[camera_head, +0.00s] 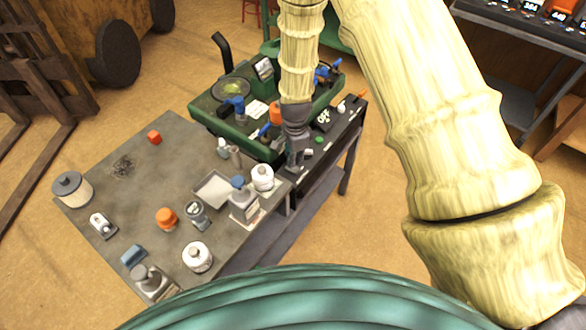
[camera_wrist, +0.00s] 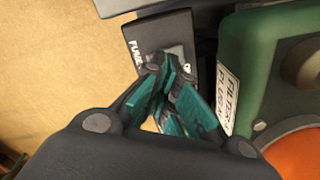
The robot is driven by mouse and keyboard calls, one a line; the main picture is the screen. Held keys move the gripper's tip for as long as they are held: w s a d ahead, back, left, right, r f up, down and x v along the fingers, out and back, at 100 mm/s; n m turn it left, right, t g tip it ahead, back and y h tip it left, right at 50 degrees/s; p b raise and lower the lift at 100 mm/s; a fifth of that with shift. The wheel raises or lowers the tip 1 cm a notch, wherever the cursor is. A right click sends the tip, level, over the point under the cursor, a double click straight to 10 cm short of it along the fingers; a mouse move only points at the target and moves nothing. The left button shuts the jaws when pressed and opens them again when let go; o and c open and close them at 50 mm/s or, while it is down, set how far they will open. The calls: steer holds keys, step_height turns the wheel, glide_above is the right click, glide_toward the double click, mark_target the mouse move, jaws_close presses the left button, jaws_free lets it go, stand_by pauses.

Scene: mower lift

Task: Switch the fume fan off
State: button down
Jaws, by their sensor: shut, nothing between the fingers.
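A dark switch plate (camera_wrist: 158,36) with white lettering that begins "FUME" is in the upper middle of the wrist view. A light grey switch part (camera_wrist: 177,52) shows on it, with a partly hidden mark at its right. My gripper (camera_wrist: 170,72) is shut and empty, with its teal fingers over the lower part of this plate. The fingers hide much of the switch, so I cannot tell its position or whether they touch it. In the head view my gripper (camera_head: 296,164) points down over the dark bench strip beside the green machine. The plate cannot be made out there.
A green housing (camera_wrist: 250,50) with a "FILTER" label and an orange knob (camera_wrist: 295,155) lie close right of my fingers. In the head view, the green machine (camera_head: 205,118) stands behind the grey table (camera_head: 110,170), which carries several bottles and jars. Open floor lies right of the bench.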

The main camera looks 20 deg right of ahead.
mark_target(295, 169)
steer(key=shift+f+b, duration=0.75)
steer(key=shift+f, duration=0.85)
stand_by(1.6)
steer(key=shift+r+p, duration=2.45)
steer(key=shift+r, duration=1.05)
steer(key=shift+s+f, duration=0.1)
steer(key=s+d+f+n+b, duration=0.1)
steer(key=s+f+n, duration=0.4)
steer(key=s, duration=0.7)
steer(key=s+d+f+n+b, duration=0.1)
steer(key=s+f+n, duration=0.4)
steer(key=s, duration=0.7)
steer(key=s+d+f+n+b, duration=0.1)
steer(key=s+f+n, duration=0.5)
steer(key=s, duration=0.6)
steer(key=shift+d+f+b, duration=0.3)
steer(key=shift+f+b, duration=0.45)
steer(key=shift+b, duration=0.1)
steer(key=shift+s, duration=0.1)
